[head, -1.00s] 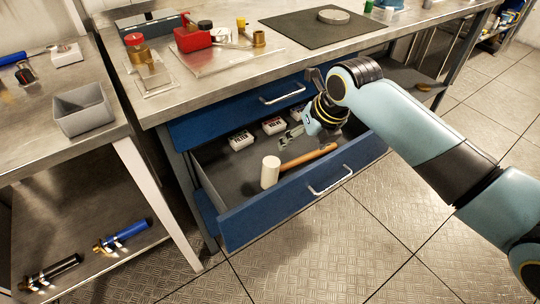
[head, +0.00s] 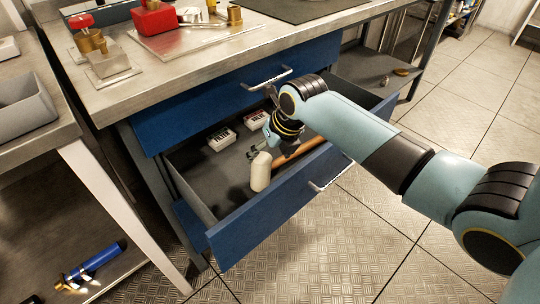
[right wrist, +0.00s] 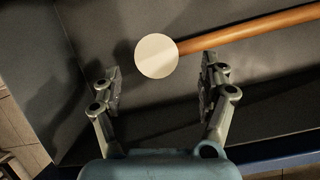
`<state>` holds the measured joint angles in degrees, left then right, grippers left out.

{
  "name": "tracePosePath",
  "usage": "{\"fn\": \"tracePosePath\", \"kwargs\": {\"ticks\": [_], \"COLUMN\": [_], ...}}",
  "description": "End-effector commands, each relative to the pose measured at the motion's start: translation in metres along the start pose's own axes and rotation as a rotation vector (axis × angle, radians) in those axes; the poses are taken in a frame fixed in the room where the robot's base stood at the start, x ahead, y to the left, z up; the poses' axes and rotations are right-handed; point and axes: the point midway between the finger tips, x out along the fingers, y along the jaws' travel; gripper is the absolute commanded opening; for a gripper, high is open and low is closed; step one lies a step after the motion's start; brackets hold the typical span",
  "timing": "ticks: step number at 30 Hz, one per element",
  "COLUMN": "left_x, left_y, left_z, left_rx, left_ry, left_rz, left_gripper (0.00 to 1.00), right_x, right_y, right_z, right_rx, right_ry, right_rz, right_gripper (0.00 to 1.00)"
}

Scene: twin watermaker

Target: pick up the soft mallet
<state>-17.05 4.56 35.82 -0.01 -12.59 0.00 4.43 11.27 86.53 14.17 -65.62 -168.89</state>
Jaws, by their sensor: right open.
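The soft mallet lies in the open blue drawer, with its cream head (head: 261,171) toward the left and its wooden handle (head: 312,152) running right. In the right wrist view the round head (right wrist: 156,56) shows just beyond the fingertips, and the handle (right wrist: 255,29) runs to the upper right. My right gripper (head: 259,150) is over the drawer, close to the mallet head. In the right wrist view its two fingers (right wrist: 159,90) are wide apart with nothing between them. My left gripper is not in view.
The open drawer (head: 262,217) has a front wall with a handle. Small white boxes (head: 221,139) lie at its back. A closed drawer (head: 200,118) and the steel bench top (head: 112,95) are above. A grey bin (head: 20,110) stands on the left bench.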

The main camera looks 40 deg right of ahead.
Motion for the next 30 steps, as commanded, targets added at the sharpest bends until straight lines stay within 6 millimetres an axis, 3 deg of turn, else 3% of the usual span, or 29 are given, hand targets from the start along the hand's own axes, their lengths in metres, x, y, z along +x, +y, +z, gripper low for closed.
{"fn": "tracePosePath", "kwargs": {"ticks": [12,21,30], "left_x": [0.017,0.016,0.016], "left_y": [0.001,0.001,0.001], "left_z": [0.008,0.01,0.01], "left_rx": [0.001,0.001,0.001], "left_ry": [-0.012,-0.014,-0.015], "left_rz": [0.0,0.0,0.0], "left_gripper": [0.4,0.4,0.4], "right_x": [0.053,0.056,0.056], "right_y": [0.004,0.004,0.004], "right_z": [-0.003,-0.002,-0.002], "right_rx": [0.0,-0.001,-0.001], "right_ry": [0.002,-0.001,0.0], "right_rz": [0.0,0.0,0.0], "right_gripper": [0.77,0.76,0.37]}}
